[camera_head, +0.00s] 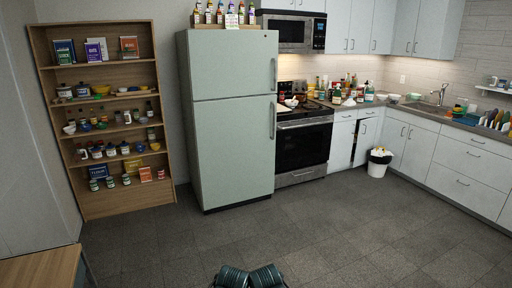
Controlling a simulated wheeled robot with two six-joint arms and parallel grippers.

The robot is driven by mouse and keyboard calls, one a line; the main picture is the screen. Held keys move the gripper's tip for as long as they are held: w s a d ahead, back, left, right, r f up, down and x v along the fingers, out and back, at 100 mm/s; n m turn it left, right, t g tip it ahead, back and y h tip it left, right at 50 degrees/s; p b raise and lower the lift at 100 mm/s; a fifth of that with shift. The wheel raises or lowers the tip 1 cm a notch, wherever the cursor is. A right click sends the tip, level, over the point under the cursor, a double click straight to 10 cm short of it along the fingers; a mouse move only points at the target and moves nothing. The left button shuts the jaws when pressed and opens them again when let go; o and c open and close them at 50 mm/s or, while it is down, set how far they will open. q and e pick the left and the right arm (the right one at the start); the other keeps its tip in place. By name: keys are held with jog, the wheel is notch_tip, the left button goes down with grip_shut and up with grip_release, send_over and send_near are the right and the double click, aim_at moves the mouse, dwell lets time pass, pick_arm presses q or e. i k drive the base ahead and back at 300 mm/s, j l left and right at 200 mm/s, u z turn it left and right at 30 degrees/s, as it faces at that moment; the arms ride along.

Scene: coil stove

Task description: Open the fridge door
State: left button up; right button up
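The pale green fridge (232,150) stands against the back wall, left of the oven. It has a smaller upper door (230,65) and a taller lower door (232,155). Both doors look shut. Each has a vertical handle near its right edge: the upper handle (274,74) and the lower handle (272,121). Neither of my grippers can be made out. Two dark ribbed parts, likely mine, show at the bottom edge, well short of the fridge with open floor between.
A wooden shelf (148,105) with jars and books stands left of the fridge. An oven (302,146) and a white bin (378,163) are to its right. A wooden table (40,268) is at lower left. The dark floor (290,230) before the fridge is clear.

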aim_at(235, 137)
jog(key=i+z, duration=0.1)
jog(key=i, duration=0.8)
jog(key=i+z, duration=0.1)
jog(key=i, duration=0.85)
jog(key=i+j, duration=0.1)
jog(key=i, duration=0.8)
jog(key=i+j+z, duration=0.15)
jog(key=i, duration=0.75)
jog(key=i+j+z, duration=0.15)
jog(key=i+z, duration=0.2)
jog(key=i+j+z, duration=0.3)
jog(key=i, duration=0.25)
